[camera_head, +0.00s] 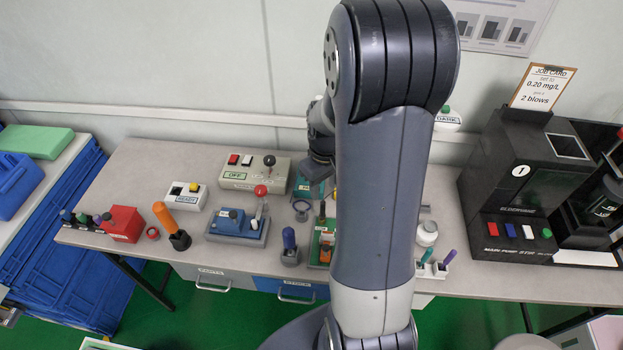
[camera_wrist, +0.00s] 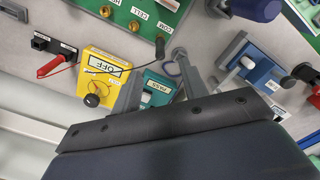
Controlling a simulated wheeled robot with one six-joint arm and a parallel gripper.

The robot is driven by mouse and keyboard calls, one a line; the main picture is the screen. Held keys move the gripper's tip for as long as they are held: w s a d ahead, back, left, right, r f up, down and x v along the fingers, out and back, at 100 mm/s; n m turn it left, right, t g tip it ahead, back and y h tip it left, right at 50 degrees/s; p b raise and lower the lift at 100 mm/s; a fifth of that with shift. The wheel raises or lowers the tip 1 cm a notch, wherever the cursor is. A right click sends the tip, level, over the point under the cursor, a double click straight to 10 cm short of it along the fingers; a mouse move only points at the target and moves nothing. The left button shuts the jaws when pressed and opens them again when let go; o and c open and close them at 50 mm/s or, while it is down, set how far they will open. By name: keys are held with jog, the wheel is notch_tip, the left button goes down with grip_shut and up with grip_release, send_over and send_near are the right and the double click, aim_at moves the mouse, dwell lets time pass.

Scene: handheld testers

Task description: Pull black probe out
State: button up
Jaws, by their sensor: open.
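In the wrist view a yellow meter (camera_wrist: 103,70) reads OFF, with a dial and thin red and black leads. The black lead runs right to a small dark upright piece, which looks like the black probe (camera_wrist: 160,47), by the edge of a green board (camera_wrist: 150,18) with jacks. A red probe (camera_wrist: 54,66) lies by a black holder (camera_wrist: 40,43). My gripper (camera_wrist: 160,66) is open, its two grey fingers apart, with the dark probe just beyond and between their tips. A teal PRESS block (camera_wrist: 157,90) shows between the fingers. In the head view my arm hides the meter and probes.
In the head view a red-knobbed blue device (camera_head: 237,224), an orange-handled tool (camera_head: 165,217) and a black tester (camera_head: 520,185) stand on the crowded bench (camera_head: 130,180).

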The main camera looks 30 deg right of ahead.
aim_at(323, 206)
notch_tip(323, 206, down, 9)
jog(key=shift+r, duration=0.1)
dwell(0.3)
jog(key=shift+c, duration=0.3)
grip_shut()
dwell(0.4)
